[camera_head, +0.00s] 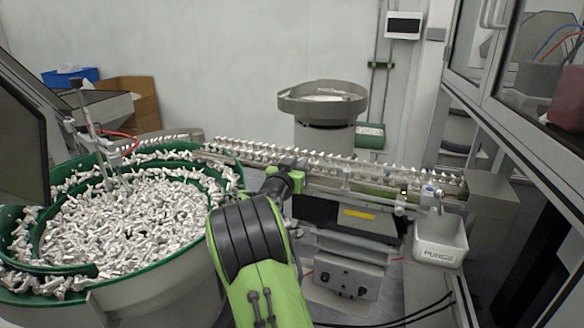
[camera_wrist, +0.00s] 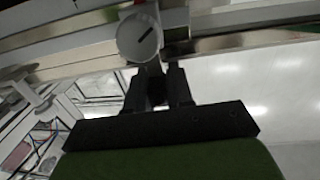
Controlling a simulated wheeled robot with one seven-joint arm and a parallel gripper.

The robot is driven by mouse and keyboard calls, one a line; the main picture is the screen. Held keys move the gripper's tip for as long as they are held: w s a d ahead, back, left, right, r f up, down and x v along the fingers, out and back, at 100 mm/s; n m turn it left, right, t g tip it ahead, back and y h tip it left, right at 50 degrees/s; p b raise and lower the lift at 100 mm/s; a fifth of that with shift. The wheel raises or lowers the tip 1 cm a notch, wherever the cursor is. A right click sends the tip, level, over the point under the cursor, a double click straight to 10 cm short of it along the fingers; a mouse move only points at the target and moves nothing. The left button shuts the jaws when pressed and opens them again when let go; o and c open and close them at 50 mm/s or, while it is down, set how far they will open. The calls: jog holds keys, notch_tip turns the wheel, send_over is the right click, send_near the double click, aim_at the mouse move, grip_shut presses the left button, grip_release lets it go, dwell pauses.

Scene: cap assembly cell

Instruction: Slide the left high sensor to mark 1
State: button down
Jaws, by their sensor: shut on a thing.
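My gripper (camera_wrist: 162,76) is shut in the wrist view, its two dark fingers close together on a small dark part just below a round white knob (camera_wrist: 139,38) with a dark slot line. I take this small part as the left high sensor (camera_wrist: 157,90); it is mostly hidden between the fingers. In the head view my gripper (camera_head: 294,172) is at the left part of the front rail (camera_head: 350,186) of the conveyor track, and my arm hides the contact. I cannot make out mark 1 in either view.
A green-rimmed bowl (camera_head: 92,274) full of silver parts stands at the left. Parts line the track (camera_head: 330,162). A white PURGE bin (camera_head: 440,246) hangs near the track's right end. A grey round feeder (camera_head: 322,100) stands behind, and a glazed cabinet frame (camera_head: 500,118) is at the right.

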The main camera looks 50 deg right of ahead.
jog(key=shift+s+d, duration=0.3)
jog(key=shift+s, duration=0.55)
jog(key=shift+w, duration=0.1)
jog(key=c, duration=1.1)
grip_release()
jog(key=shift+a, duration=0.1)
jog(key=b+v, duration=0.2)
jog(key=v, duration=1.3)
jog(key=shift+a, duration=0.35)
